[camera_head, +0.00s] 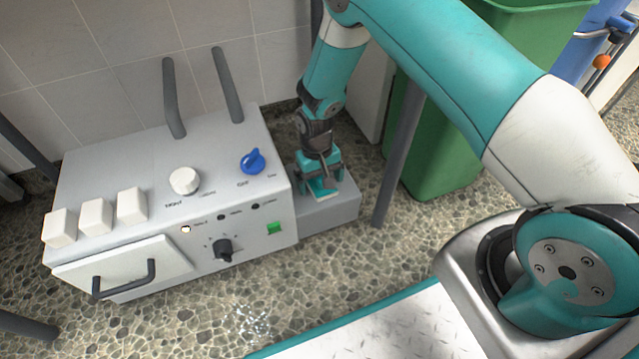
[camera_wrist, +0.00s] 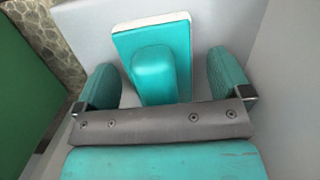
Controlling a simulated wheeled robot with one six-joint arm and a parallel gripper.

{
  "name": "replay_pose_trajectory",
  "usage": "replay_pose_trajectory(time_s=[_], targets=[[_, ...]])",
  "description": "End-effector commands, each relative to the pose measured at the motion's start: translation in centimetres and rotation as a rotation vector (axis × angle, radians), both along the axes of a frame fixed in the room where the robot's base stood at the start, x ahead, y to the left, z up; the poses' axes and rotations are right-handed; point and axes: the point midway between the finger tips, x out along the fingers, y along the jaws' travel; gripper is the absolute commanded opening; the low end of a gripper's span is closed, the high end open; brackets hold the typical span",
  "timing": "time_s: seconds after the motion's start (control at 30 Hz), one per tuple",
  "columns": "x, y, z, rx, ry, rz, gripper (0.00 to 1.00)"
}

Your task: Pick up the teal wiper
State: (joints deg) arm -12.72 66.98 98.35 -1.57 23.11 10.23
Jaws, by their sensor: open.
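The teal wiper (camera_wrist: 178,38) is a flat teal block with a pale edge and a raised rounded grip. It lies on a grey surface in the wrist view. In the head view the wiper (camera_head: 322,188) shows under my gripper, on a low grey ledge (camera_head: 335,212) at the right side of the white control box. My gripper (camera_wrist: 168,85) is open, with one teal finger on each side of the wiper's raised grip and visible gaps on both sides. My gripper (camera_head: 318,172) points down in the head view.
The white control box (camera_head: 130,165) with knobs, white blocks and a drawer handle stands left of the gripper. A green bin (camera_head: 440,140) and a grey post (camera_head: 398,150) stand to the right. Pebbled floor is open in front.

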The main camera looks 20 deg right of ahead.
Motion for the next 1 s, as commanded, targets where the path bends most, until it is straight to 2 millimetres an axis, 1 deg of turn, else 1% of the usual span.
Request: replay_pose_trajectory(time_s=[0.07, 0.17, 0.2, 0.27, 0.3, 0.33, 0.57, 0.67, 0.77, 0.87, 1.0], targets=[[0.0, 0.0, 0.1, 0.000, 0.000, 0.000, 0.96], [0.0, 0.0, 0.1, 0.000, 0.000, 0.000, 0.75], [0.0, 0.0, 0.1, 0.000, 0.000, 0.000, 0.66], [0.0, 0.0, 0.1, 0.000, 0.000, 0.000, 0.52], [0.0, 0.0, 0.1, 0.000, 0.000, 0.000, 0.43], [0.0, 0.0, 0.1, 0.000, 0.000, 0.000, 0.41], [0.0, 0.0, 0.2, 0.000, 0.000, 0.000, 0.41], [0.0, 0.0, 0.7, 0.000, 0.000, 0.000, 0.41], [0.0, 0.0, 1.8, 0.000, 0.000, 0.000, 0.41], [0.1, 0.0, 3.7, 0.000, -0.002, 0.000, 0.41], [0.0, 0.0, 6.7, 0.000, -0.001, 0.000, 0.41]])
